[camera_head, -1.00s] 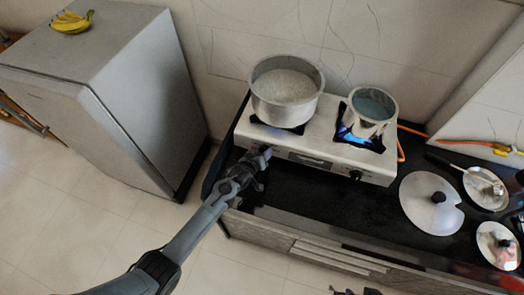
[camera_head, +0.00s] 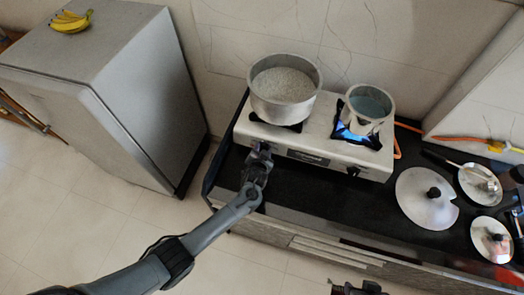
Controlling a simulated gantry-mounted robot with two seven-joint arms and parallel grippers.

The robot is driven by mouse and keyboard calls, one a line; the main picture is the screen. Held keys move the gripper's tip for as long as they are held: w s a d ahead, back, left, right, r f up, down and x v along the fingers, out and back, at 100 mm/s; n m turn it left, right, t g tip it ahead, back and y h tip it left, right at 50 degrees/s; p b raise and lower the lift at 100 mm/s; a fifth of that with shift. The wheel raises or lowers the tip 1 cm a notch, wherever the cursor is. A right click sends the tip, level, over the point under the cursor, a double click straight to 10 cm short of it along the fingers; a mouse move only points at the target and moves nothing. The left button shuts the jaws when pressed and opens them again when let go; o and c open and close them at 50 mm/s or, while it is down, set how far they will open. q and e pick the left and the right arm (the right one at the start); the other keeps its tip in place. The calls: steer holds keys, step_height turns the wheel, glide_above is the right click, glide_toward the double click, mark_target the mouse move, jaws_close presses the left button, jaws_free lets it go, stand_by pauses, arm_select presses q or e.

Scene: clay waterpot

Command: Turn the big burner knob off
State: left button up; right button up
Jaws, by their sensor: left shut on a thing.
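The two-burner stove (camera_head: 312,145) stands on the black counter. The big pot (camera_head: 284,97) of white contents sits on the left burner, and I see no flame under it. My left gripper (camera_head: 260,153) is at the left front of the stove, shut on the big burner knob, which it mostly hides. I cannot tell the knob's angle. The small burner knob (camera_head: 352,171) is on the right of the front panel. The small pot (camera_head: 369,107) sits on the right burner over a blue flame (camera_head: 346,133). Part of my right gripper (camera_head: 358,288) shows at the bottom edge; its fingers are unclear.
A lid (camera_head: 427,198), a pan (camera_head: 480,184) and another lid (camera_head: 492,240) lie right of the stove. An orange hose (camera_head: 411,128) runs behind. A grey fridge (camera_head: 120,90) with bananas (camera_head: 72,22) stands left. The counter before the stove is clear.

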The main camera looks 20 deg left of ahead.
arm_select(q)
steer(key=shift+f+m+y, duration=0.15)
steer(key=shift+m+y, duration=0.25)
steer(key=shift+m, duration=0.3)
steer(key=o, duration=1.1)
steer(key=shift+c, duration=0.2)
steer(key=p+v, duration=0.2)
steer(key=v, duration=0.9)
steer(key=shift+f, duration=0.1)
